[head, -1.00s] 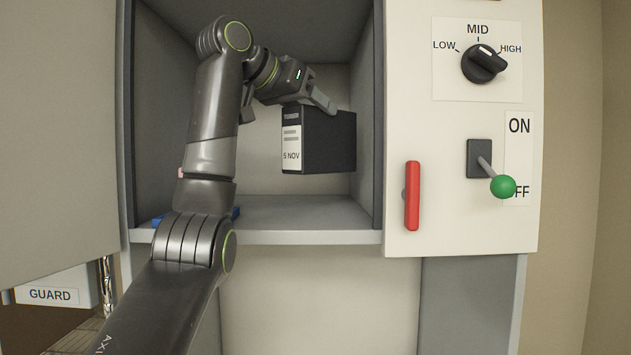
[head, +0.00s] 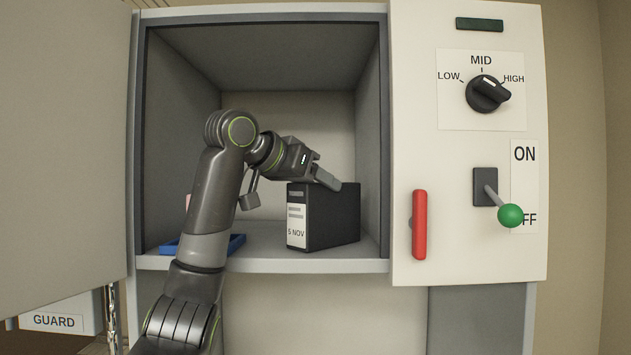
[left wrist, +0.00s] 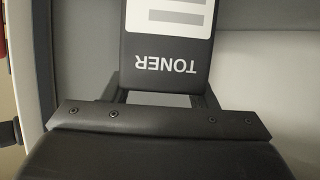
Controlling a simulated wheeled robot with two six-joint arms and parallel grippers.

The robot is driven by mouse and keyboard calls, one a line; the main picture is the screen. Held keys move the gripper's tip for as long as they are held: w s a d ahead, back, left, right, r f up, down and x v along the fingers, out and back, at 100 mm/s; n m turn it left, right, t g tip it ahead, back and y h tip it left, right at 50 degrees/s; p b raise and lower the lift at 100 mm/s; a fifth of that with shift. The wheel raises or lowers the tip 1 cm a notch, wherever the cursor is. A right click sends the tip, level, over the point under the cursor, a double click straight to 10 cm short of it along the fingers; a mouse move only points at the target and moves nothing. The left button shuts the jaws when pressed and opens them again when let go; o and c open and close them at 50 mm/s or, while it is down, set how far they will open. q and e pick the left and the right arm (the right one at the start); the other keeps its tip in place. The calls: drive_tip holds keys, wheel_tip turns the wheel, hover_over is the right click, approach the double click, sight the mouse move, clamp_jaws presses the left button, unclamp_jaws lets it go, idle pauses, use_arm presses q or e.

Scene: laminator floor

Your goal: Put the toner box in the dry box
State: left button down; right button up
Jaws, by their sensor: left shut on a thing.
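The toner box (head: 331,217) is black with a white label reading "5 NOV" in the head view. It is upright inside an open grey cabinet compartment (head: 300,265), which looks like the dry box, though no name shows on it. Its base is at the compartment floor; I cannot tell whether it touches. My left gripper (head: 328,180) is shut on the top of the box. In the left wrist view the box (left wrist: 165,45) shows the word TONER between the fingers (left wrist: 168,98). My right gripper is not in view.
An open door (head: 60,150) stands at the left. A dial (head: 487,94), green-knobbed lever (head: 510,215) and red handle (head: 419,224) are on the right panel.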

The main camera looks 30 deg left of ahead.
use_arm(q)
drive_tip(key=shift+d, duration=0.1)
drive_tip(key=c, duration=0.6)
unclamp_jaws()
drive_tip(key=shift+s, duration=0.1)
drive_tip(key=shift+b+v, duration=0.65)
drive_tip(key=shift+v, duration=4.9)
drive_tip(key=shift+f, duration=0.1)
